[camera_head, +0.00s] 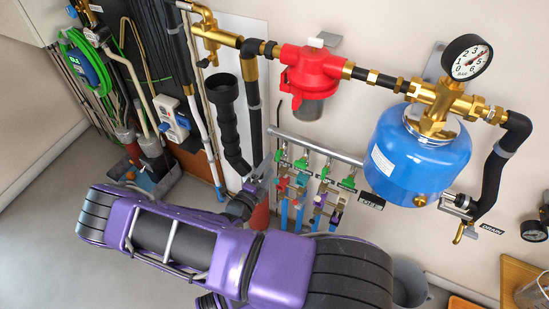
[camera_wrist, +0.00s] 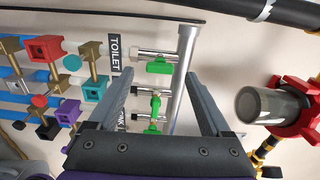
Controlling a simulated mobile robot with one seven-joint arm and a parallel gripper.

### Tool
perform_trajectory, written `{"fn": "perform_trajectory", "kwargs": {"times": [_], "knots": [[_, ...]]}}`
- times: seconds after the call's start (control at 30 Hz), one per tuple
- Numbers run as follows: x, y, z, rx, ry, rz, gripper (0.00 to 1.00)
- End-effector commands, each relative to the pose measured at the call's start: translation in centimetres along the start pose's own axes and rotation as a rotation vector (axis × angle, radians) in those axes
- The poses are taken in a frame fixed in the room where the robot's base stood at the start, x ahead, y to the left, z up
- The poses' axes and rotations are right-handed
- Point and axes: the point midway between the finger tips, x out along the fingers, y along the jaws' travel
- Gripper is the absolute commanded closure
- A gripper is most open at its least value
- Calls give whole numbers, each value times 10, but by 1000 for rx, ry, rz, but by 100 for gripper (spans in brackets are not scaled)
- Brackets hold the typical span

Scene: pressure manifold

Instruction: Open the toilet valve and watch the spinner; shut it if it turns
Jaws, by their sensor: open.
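The toilet valve has a green handle (camera_wrist: 158,67) beside the black TOILET label (camera_wrist: 115,52) in the wrist view. In the head view my gripper (camera_head: 263,178) is at the left end of the valve row, partly hidden by my arm. Small coloured fittings, including a red box (camera_wrist: 45,48) and a teal disc (camera_wrist: 72,62), sit on the lines; I cannot tell which is the toilet's spinner or whether it turns.
More green-handled valves (camera_head: 325,172) sit close together under the grey manifold pipe (camera_head: 310,146). A blue tank (camera_head: 415,155) and pressure gauge (camera_head: 466,57) are on the right. A red regulator (camera_head: 311,72) is above. A black vertical pipe (camera_head: 228,125) stands left of the valves.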

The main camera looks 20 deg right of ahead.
Motion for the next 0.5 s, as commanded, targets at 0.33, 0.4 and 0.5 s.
{"fn": "perform_trajectory", "kwargs": {"times": [0.33, 0.4, 0.5], "knots": [[-83, 0, 1, 0, -3, 1, 18], [-95, 0, 1, 0, -3, 1, 18], [-107, 0, 0, 0, -1, 0, 18]]}}
